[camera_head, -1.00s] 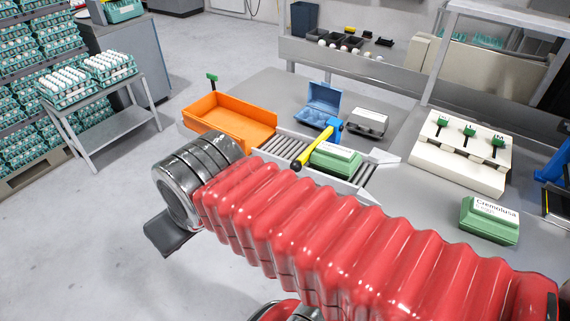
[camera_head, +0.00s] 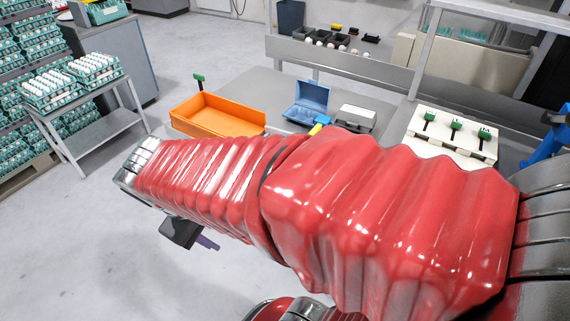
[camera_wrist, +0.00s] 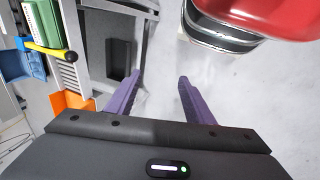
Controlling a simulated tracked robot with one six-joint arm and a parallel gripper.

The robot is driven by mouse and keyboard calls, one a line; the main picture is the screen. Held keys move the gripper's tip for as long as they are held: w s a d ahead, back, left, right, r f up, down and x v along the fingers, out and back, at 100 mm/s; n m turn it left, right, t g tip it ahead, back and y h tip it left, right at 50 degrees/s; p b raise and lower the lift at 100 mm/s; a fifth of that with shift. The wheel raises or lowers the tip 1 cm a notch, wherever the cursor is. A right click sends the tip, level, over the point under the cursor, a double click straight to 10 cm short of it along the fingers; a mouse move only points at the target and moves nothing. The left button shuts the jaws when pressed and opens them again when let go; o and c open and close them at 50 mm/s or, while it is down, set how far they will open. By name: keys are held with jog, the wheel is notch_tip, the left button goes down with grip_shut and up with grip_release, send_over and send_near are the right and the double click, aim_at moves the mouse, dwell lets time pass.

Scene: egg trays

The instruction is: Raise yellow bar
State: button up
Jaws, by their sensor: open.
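The yellow bar (camera_wrist: 44,49) shows in the wrist view at the upper left. It has a black knob at one end and a blue mount (camera_wrist: 20,44) at the other, and lies across the roller conveyor beside a green carton. In the head view only a short yellow piece (camera_head: 316,129) shows by the blue mount (camera_head: 325,121); my red-sleeved arm hides the rest. My gripper (camera_wrist: 157,78) has two purple fingers spread apart with nothing between them. It is over the floor side, away from the bar. In the head view one purple finger shows below my wrist.
An orange bin (camera_head: 215,114), an open blue carton (camera_head: 306,103) and a grey carton (camera_head: 355,118) are on the table. A white block with green-topped levers (camera_head: 451,146) stands at the right. Egg trays sit on a side table (camera_head: 84,100).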

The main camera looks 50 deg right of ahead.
jog(key=w+d+f+n+g+h, duration=0.25)
jog(key=d+f+n+h, duration=0.2)
jog(key=d, duration=0.45)
jog(key=w+d+f+n+g+h, duration=0.2)
jog(key=d+f+n+g+h, duration=0.1)
jog(key=d+h, duration=0.4)
jog(key=w+d+f+n+t+h, duration=0.2)
jog(key=w+d+f+n+t, duration=0.1)
jog(key=w+f+n+t, duration=0.1)
jog(key=shift+w+d+f+n+h, duration=0.35)
jog(key=shift+w+f+n, duration=0.15)
jog(key=shift+f, duration=0.25)
jog(key=d, duration=0.9)
jog(key=s+d, duration=0.1)
jog(key=d, duration=0.3)
jog(key=shift+d, duration=0.4)
jog(key=shift+c, duration=0.3)
grip_shut()
